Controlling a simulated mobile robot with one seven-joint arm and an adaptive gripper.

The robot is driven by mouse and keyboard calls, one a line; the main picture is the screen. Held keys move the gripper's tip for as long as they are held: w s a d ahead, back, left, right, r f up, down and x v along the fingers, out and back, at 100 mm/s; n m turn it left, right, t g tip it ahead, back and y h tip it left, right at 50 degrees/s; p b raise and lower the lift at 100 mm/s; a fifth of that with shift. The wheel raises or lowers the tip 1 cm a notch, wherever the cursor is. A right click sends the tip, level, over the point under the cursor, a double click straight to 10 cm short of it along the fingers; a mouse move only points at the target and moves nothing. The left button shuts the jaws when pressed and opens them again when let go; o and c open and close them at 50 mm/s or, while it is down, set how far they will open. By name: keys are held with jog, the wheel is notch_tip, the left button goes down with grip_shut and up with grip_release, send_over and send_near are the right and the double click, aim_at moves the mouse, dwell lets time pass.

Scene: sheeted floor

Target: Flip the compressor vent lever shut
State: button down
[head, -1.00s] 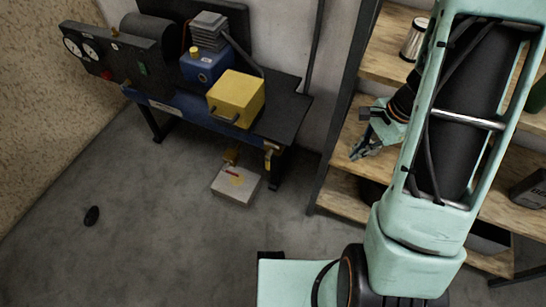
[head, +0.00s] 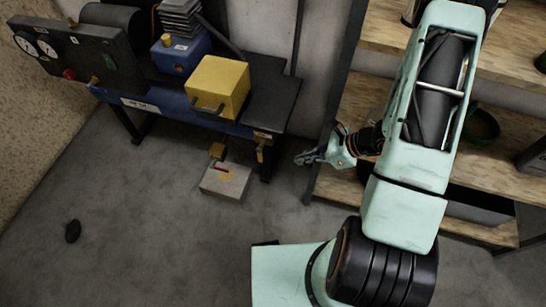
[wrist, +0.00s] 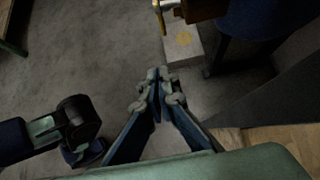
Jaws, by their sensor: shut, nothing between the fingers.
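The compressor unit (head: 150,98) is a dark and blue bench with gauges, a black cylinder and a blue block. A small brass-yellow fitting (head: 261,150) hangs at its front right corner and looks like the vent lever, though it is too small to be sure. In the wrist view a yellow lever-like piece (wrist: 160,16) hangs at the top edge, beside a brown block. My gripper (head: 302,158) is shut and empty, pointing left, to the right of that corner and apart from it. Its closed fingertips also show in the wrist view (wrist: 160,82), below the yellow piece.
A pale box (head: 226,182) sits on the floor under the bench's right end. A yellow box (head: 218,86) stands on the bench. Wooden shelves (head: 335,186) are close on the right, behind my arm. A dark lump (head: 73,231) lies on the otherwise open floor at left.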

aim_at(261, 151)
jog(key=shift+w+d+f, duration=0.1)
jog(key=shift+w+d, duration=0.2)
jog(key=shift+w, duration=0.3)
jog(key=w+a+r+b+x, duration=0.1)
jog(key=a+r+b+x, duration=0.1)
jog(key=x, duration=1.1)
jog(key=shift+b, duration=0.6)
jog(key=shift+d+t+b, duration=0.15)
jog(key=shift+t+b, duration=0.15)
jog(key=shift+b, duration=0.05)
jog(key=shift+y, duration=0.3)
